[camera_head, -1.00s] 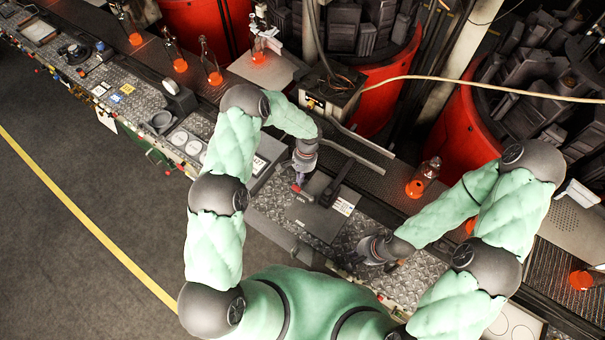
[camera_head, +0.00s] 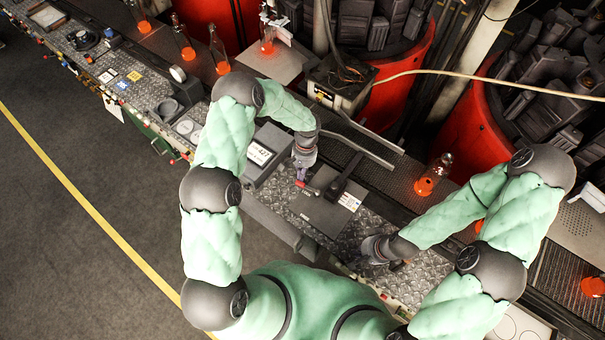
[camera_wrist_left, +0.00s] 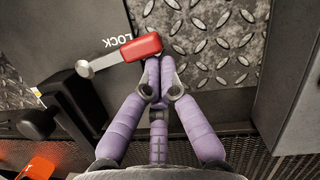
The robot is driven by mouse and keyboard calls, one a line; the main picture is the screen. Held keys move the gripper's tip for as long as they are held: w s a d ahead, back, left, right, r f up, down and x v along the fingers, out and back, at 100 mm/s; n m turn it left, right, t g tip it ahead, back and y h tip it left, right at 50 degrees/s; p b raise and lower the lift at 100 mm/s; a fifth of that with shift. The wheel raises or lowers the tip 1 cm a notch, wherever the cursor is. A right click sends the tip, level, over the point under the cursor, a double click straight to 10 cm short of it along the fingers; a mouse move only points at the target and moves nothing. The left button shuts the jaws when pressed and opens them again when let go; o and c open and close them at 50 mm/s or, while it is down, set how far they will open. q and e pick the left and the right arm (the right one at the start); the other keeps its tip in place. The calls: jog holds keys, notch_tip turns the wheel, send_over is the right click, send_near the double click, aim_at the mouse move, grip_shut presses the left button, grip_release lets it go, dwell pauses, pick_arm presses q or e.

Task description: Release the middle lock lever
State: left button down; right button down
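The lock lever (camera_wrist_left: 112,57) has a silver arm and a red grip and lies beside upside-down LOCK lettering on a dark plate in the left wrist view. Its red grip also shows in the head view (camera_head: 300,184). My left gripper (camera_wrist_left: 158,76) has purple fingers drawn together at the tips, right at the grip's near edge. Contact looks likely, but I see no grip between the fingers. In the head view my left gripper (camera_head: 301,174) is just above the lever. My right gripper (camera_head: 398,265) is low over the patterned metal plate at right, its fingers mostly hidden.
A black lever handle (camera_head: 346,178) rises from the dark plate (camera_head: 318,212) just right of the lock lever. A grey box (camera_head: 266,152) stands left of my left gripper. An orange-glowing bottle (camera_head: 431,176) stands behind. Patterned metal (camera_wrist_left: 215,40) beside the lock lever is bare.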

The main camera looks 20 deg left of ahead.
pick_arm(q)
jog(key=v, duration=1.2)
pick_arm(e)
jog(key=shift+r, duration=0.1)
pick_arm(q)
jog(key=shift+m, duration=0.6)
jog(key=w, duration=0.1)
jog(key=w+d+f, duration=0.1)
jog(key=w, duration=0.2)
jog(key=shift+d+f, duration=0.3)
jog(key=shift+d, duration=0.1)
jog(key=shift+f, duration=0.1)
